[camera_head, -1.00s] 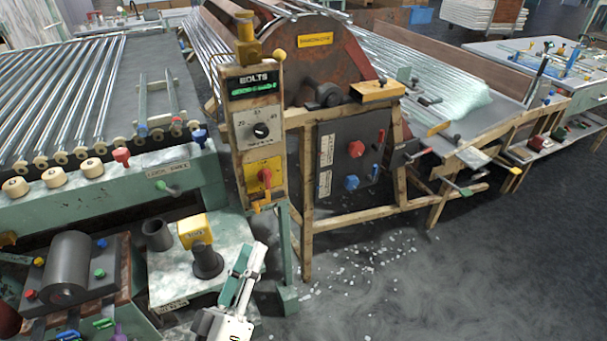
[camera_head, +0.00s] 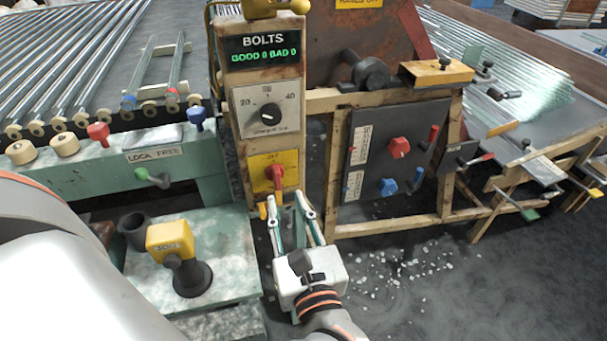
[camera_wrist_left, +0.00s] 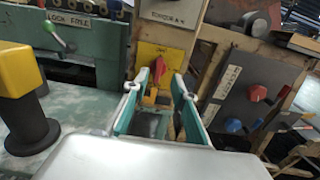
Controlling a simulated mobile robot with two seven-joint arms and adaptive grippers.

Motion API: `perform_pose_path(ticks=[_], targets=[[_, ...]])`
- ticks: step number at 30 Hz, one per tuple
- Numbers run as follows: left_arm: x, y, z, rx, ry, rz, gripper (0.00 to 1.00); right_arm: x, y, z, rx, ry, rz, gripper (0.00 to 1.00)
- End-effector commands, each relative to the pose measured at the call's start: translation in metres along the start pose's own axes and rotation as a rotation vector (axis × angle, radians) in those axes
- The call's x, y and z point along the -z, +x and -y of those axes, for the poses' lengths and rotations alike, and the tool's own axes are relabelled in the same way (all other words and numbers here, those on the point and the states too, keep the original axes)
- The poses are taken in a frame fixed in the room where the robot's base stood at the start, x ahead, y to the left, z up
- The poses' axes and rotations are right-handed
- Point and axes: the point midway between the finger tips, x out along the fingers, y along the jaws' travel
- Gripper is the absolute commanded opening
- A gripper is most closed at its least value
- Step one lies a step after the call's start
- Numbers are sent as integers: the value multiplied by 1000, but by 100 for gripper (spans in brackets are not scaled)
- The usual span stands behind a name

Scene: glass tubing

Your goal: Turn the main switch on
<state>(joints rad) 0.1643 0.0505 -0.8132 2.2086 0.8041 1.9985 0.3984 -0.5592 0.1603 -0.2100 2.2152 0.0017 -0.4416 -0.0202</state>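The main switch is a red handle (camera_head: 275,178) on a yellow plate (camera_head: 259,163), low on the narrow wooden BOLTS post. The handle stands upright, and the plate reads OFF above it. The red handle (camera_wrist_left: 159,69) also shows in the left wrist view, ahead and between the two fingertips. My left gripper (camera_head: 286,200) is open and empty, with its green and white fingers pointing up at the switch from just below. Contact with the handle cannot be made out. It shows large in the left wrist view (camera_wrist_left: 154,84). My right gripper is not in view.
A numbered dial (camera_head: 269,115) sits above the switch. A dark panel (camera_head: 375,150) with red and blue knobs stands to the right. A yellow button box (camera_head: 171,238) on a black stand is at the left. A yellow peg is just below the switch plate. Glass bits litter the floor.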

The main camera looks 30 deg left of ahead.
Motion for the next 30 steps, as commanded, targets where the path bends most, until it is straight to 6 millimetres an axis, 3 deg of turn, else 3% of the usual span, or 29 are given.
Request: perform_pose_path(ticks=[15,28,30], targets=[[0,66,-1,-2,-3,2,26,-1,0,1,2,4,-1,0],[0,77,-1,-1,-3,-1,26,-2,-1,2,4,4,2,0],[0,77,-1,-1,-2,0,8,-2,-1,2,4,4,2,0]])
